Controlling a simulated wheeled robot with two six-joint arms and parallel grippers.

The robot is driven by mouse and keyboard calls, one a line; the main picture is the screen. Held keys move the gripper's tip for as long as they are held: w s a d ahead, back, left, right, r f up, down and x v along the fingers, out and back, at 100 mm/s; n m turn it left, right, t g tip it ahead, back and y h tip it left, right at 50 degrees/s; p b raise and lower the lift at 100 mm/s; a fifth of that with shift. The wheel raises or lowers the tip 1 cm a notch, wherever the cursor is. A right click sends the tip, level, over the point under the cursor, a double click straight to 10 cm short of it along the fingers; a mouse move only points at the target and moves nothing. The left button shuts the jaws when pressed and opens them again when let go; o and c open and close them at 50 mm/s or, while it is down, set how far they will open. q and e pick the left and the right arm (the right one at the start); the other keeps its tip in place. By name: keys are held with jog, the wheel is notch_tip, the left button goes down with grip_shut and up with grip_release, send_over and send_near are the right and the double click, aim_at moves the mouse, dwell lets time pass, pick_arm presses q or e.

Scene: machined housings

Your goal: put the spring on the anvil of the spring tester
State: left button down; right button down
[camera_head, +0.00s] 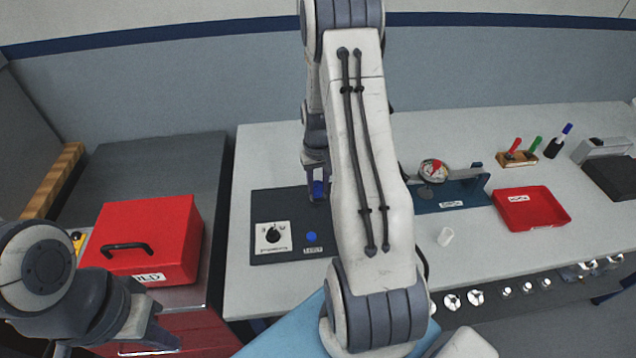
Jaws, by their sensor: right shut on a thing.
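My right gripper (317,188) points down over the back right part of a dark panel (265,205). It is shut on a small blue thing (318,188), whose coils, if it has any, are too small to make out. A teal fixture (455,196) with a round dial stands right of my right arm and looks like the spring tester. My arm hides part of its left side, and I cannot make out its anvil. My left gripper (148,338) is low at the left, in front of a red box, apart from the panel; its finger opening is unclear.
A small white cup-like piece (445,237) stands before the fixture. A red tray (531,208) is farther right. The red box (145,240) with a handle sits at the left.

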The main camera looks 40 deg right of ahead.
jog(key=shift+f, duration=0.25)
jog(key=c, duration=0.6)
grip_release()
jog(key=shift+o, duration=0.2)
